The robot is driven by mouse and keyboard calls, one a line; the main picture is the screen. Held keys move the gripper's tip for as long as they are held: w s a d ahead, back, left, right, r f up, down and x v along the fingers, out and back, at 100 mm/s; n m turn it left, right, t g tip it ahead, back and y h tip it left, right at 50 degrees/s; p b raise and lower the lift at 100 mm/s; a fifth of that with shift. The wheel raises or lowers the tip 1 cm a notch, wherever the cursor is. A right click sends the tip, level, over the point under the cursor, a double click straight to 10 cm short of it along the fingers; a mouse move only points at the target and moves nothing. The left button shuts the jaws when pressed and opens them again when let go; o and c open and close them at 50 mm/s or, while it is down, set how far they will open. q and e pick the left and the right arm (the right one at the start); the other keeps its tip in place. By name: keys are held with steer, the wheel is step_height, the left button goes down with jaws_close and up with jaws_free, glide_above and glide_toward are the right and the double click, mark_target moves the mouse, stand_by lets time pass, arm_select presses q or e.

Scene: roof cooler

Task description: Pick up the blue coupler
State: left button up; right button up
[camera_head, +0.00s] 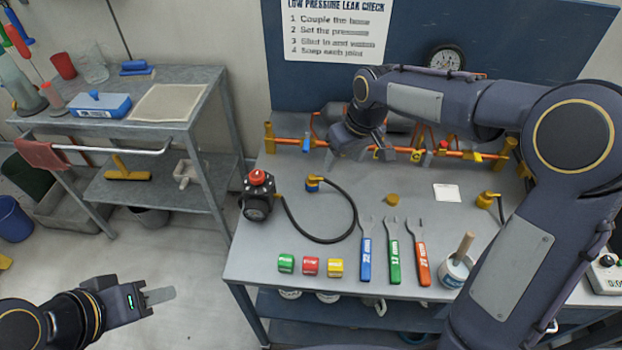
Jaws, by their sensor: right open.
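Green (286,263), red (311,266) and yellow (336,268) couplers stand in a row at the front left of the grey workbench (255,262). No separate blue coupler shows clearly in that row.
A black hose (318,240) curves from a gauge with a red knob (258,195). Blue (366,258), green (394,258) and orange (421,262) wrenches lie beside a pot with a brush (456,270). A side cart (205,80) stands left. My right arm covers the bench's right side.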

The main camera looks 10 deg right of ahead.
steer(key=n, duration=0.2)
glide_above(313, 176)
steer(key=s, duration=0.1)
steer(key=shift+g+h, duration=0.3)
steer(key=shift+h, duration=0.1)
step_height(313, 176, down, 7)
steer(key=shift+s+r, duration=0.1)
steer(key=shift+r, duration=0.1)
steer(key=shift+a+f, duration=0.15)
steer(key=shift+f, duration=0.2)
steer(key=f, duration=0.2)
steer(key=f+p, duration=0.1)
steer(key=f, duration=0.2)
steer(key=w+f+p, duration=0.1)
steer(key=f, duration=0.1)
steer(key=shift+f, duration=0.15)
steer(key=c, duration=1.1)
